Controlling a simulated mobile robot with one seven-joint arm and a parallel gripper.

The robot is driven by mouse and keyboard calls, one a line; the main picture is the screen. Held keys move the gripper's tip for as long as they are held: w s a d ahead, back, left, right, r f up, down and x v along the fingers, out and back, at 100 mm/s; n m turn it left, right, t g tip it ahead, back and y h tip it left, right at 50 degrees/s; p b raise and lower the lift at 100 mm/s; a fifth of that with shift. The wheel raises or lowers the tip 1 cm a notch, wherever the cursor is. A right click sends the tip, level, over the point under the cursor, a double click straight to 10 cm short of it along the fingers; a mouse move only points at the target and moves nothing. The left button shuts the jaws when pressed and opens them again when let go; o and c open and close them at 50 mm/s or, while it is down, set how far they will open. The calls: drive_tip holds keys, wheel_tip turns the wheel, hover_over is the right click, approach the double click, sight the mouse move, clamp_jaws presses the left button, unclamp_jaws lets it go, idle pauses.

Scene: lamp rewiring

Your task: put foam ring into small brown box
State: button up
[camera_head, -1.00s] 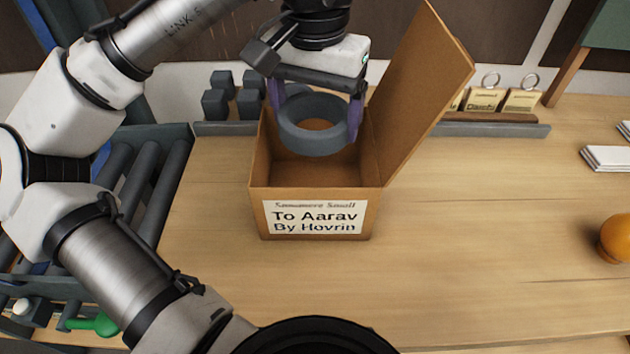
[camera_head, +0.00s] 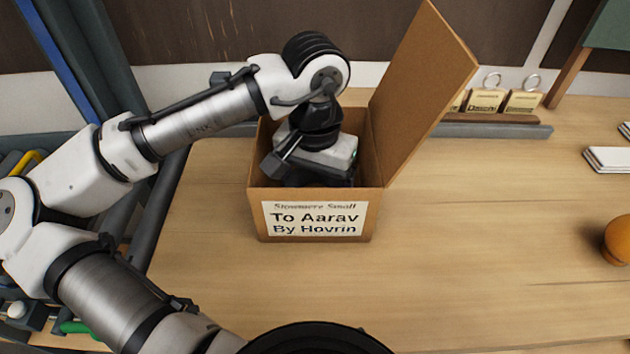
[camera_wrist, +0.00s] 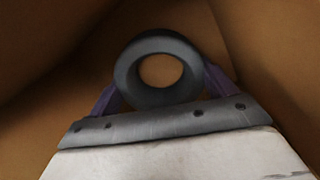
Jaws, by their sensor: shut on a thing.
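The small brown box (camera_head: 262,192) stands on the table with its lid flap raised at the right. Its front label reads "To Aarav By Hovrin". My gripper is down inside the box in the head view, with its fingers hidden behind the front wall. In the wrist view, my gripper (camera_wrist: 160,88) is shut on the grey foam ring (camera_wrist: 128,75), one purple finger at each side of it. Brown cardboard walls surround the ring there. The head view does not show the ring, and I cannot tell whether it touches the box floor.
The raised lid flap (camera_head: 420,90) stands close to the right of my wrist. Small tagged stands (camera_head: 505,100) are behind it on a ledge. An orange ball-like thing (camera_head: 617,240) and white cards (camera_head: 608,159) lie at the right. The table front is clear.

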drive_tip(key=o, duration=0.8)
drive_tip(key=shift+f, duration=0.1)
drive_tip(key=shift+o, duration=0.2)
wheel_tip(320, 180, up, 12)
drive_tip(key=shift+r, duration=0.2)
